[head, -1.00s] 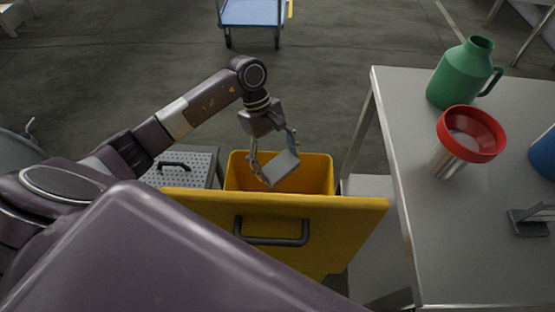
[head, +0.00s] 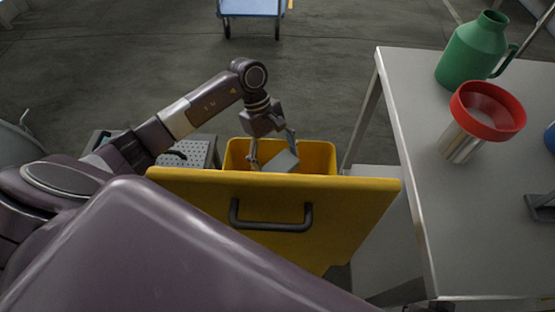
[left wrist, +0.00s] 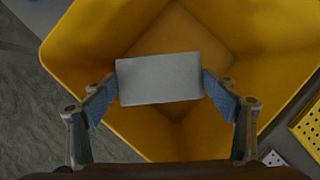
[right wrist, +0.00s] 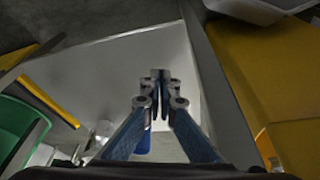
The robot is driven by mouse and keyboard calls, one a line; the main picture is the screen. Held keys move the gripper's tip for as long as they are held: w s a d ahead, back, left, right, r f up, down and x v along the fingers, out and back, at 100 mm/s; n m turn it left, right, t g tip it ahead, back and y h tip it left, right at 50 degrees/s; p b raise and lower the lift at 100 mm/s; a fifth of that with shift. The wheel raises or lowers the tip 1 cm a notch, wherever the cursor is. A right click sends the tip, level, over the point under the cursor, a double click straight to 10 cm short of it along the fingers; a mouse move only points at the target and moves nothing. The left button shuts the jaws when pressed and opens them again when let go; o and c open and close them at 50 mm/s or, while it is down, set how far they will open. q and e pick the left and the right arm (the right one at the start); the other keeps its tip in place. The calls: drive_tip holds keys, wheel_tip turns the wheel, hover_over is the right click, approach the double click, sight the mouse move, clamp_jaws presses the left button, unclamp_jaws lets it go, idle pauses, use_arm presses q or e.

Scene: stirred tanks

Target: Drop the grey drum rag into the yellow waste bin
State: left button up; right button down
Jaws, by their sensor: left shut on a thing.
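The grey drum rag (head: 281,162) is a flat pale-grey block between the fingers of my left gripper (head: 272,152). In the left wrist view the rag (left wrist: 160,78) is pinched at both ends by the fingers of my left gripper (left wrist: 161,88), over the open bin. The yellow waste bin (head: 322,152) stands open below, its inside empty where visible in the left wrist view (left wrist: 100,40). The rag's lower part is hidden in the head view by the yellow panel. My right gripper (right wrist: 160,85) has its fingertips close together with nothing seen between them; it is not in the head view.
A yellow panel with a grey handle (head: 272,215) stands in front of the bin. A grey table (head: 440,220) at right holds a green jug (head: 474,50) and a red funnel (head: 490,110) on a metal cylinder. A perforated metal surface (head: 200,150) lies left of the bin. A blue cart (head: 252,8) stands behind.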

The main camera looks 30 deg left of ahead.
use_arm(q)
wheel_tip(320, 180, down, 3)
drive_tip(key=shift+r+b, duration=0.15)
drive_tip(key=shift+b, duration=0.85)
drive_tip(key=shift+f, duration=0.2)
use_arm(e)
drive_tip(key=w+a+r+t+y, duration=0.1)
drive_tip(key=w+t, duration=0.3)
drive_tip(key=w, duration=0.5)
drive_tip(key=shift+a+r, duration=0.65)
drive_tip(key=shift+a, duration=0.25)
use_arm(q)
drive_tip(key=o, duration=1.2)
drive_tip(key=v, duration=1.2)
